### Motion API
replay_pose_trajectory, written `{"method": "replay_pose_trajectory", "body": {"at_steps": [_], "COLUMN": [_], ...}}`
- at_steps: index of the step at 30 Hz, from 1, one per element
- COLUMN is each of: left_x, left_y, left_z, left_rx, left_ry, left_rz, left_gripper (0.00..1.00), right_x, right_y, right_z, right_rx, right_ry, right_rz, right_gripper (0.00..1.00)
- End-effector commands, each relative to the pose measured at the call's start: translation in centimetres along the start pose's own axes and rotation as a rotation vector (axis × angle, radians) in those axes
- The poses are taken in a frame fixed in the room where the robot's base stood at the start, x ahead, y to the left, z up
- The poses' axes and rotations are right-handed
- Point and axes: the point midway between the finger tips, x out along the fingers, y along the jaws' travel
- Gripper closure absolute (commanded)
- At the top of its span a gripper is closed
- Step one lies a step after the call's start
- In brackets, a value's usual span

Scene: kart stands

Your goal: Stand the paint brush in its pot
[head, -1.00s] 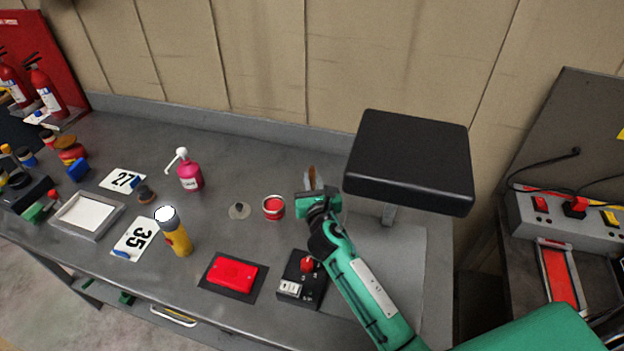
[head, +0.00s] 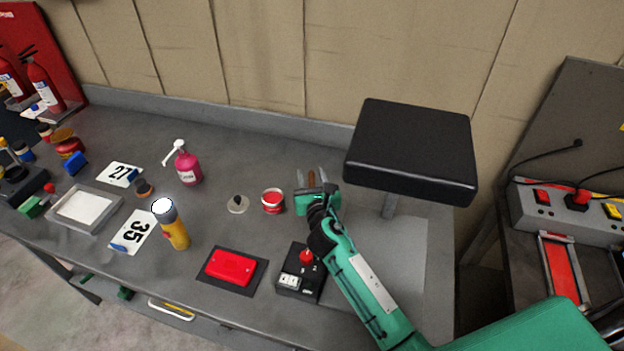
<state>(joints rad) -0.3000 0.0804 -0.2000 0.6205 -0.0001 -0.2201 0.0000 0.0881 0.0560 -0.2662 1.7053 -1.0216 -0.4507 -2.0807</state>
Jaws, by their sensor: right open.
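The pot (head: 272,207) is a small open red can on the grey bench, near its middle. The paint brush (head: 311,179) shows only as a short brown upright piece at my right gripper; the rest is hidden behind the gripper. My right gripper (head: 312,177) is open, just right of the pot, with its fingers pointing away toward the wall and the brown piece showing between them. I cannot tell whether the fingers touch it. My left gripper does not show.
A black padded seat (head: 412,143) on a post overhangs the bench at right. A black box with a red knob (head: 306,256) lies below my right wrist. A red block on a dark mat (head: 231,267), a yellow torch (head: 175,232) and a pink bottle (head: 187,166) stand left.

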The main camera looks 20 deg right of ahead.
Motion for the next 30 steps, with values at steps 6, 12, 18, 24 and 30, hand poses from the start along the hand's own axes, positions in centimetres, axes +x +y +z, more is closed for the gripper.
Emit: {"method": "replay_pose_trajectory", "body": {"at_steps": [6,12,18,24,30], "left_x": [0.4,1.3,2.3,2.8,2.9], "left_y": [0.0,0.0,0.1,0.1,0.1], "left_z": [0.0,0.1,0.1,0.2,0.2], "left_rx": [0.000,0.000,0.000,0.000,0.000], "left_ry": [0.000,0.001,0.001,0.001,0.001], "left_rz": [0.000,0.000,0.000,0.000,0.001], "left_gripper": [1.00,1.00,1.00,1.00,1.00], "right_x": [-1.7,-5.9,-10.3,-12.9,-13.8], "right_y": [0.0,0.0,0.0,0.0,0.0], "right_z": [-0.2,-0.4,-0.4,-0.2,-0.1], "right_rx": [-0.001,-0.001,-0.001,0.000,0.000], "right_ry": [0.000,0.001,0.002,0.001,0.001], "right_rz": [0.001,0.002,0.001,0.000,0.000], "right_gripper": [0.60,0.60,0.60,0.60,0.60]}}
